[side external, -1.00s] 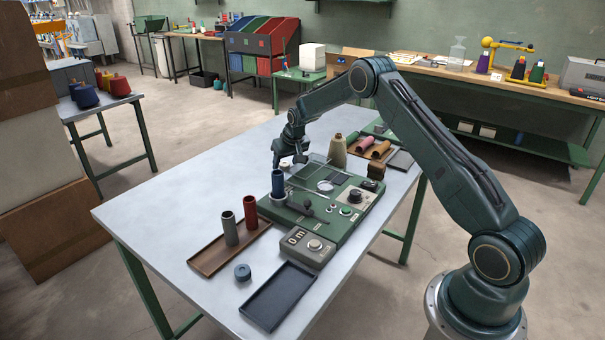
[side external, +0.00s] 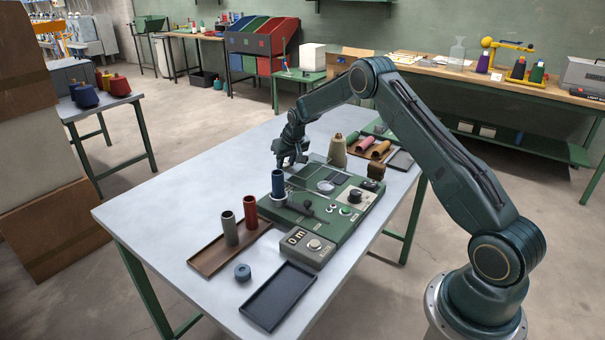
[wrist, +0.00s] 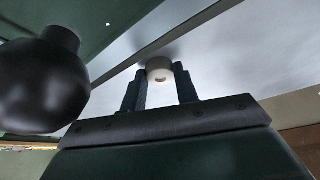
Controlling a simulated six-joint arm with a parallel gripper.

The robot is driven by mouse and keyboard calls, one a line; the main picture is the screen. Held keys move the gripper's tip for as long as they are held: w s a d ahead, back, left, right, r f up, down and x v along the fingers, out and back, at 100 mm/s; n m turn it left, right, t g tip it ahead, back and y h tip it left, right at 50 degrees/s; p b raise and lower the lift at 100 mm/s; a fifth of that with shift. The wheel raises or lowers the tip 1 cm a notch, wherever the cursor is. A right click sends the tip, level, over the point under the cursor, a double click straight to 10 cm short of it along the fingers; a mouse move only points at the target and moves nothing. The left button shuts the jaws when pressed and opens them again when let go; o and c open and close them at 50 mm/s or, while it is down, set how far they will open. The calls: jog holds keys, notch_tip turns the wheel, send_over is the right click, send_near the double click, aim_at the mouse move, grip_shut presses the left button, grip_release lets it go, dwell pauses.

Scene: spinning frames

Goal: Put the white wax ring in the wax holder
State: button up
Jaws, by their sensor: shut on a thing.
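The white wax ring (wrist: 158,64) shows between the fingertips of my gripper (wrist: 160,78) in the wrist view, with its hole facing the camera. My gripper is shut on it. In the side external view my gripper (side external: 291,163) points down, low at the far left edge of the green machine (side external: 335,228), and the ring is too small and covered to make out there. I cannot tell which part of the machine is the wax holder.
A blue cone tube (side external: 278,186) stands on the machine's left, and a tan yarn cone (side external: 338,151) stands behind it. A dark round knob (wrist: 42,85) is close at left in the wrist view. A blue ring (side external: 242,272) lies in front.

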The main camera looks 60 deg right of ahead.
aim_at(286, 165)
jog(key=shift+r, duration=0.15)
notch_tip(286, 165, up, 20)
dwell(0.8)
jog(key=shift+a, duration=0.15)
dwell(0.4)
